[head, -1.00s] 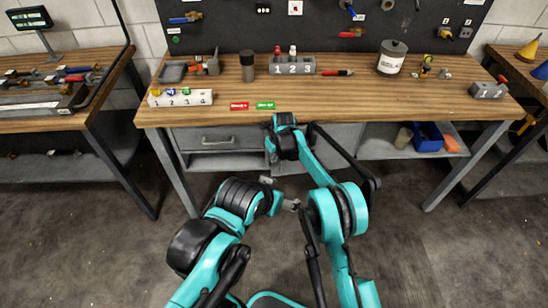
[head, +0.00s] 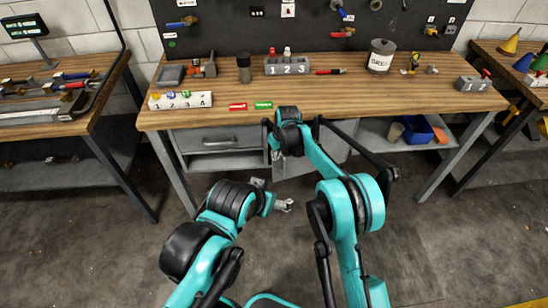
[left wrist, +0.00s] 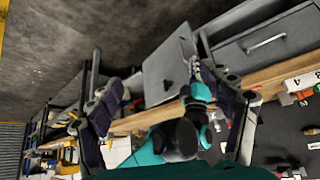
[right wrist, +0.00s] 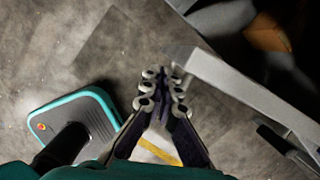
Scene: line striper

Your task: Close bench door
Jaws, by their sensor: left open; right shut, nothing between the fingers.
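The grey bench door (head: 297,166) stands ajar under the wooden bench, partly hidden by my right arm. In the left wrist view the flat door panel (left wrist: 160,75) shows beyond my left fingers, beside the drawer. My right gripper (head: 276,156) is at the door's left part in the head view, partly hidden by its wrist. In the right wrist view its fingers (right wrist: 163,80) are shut and empty, close to a grey panel edge (right wrist: 240,85); contact cannot be told. My left gripper (head: 284,205) is open and empty, low in front of the bench.
A grey drawer (head: 220,138) is shut left of the door. An open shelf with a blue bin (head: 416,130) is to the right. The bench top (head: 320,95) carries several small items. Bench legs (head: 168,172) stand at the sides; the floor in front is free.

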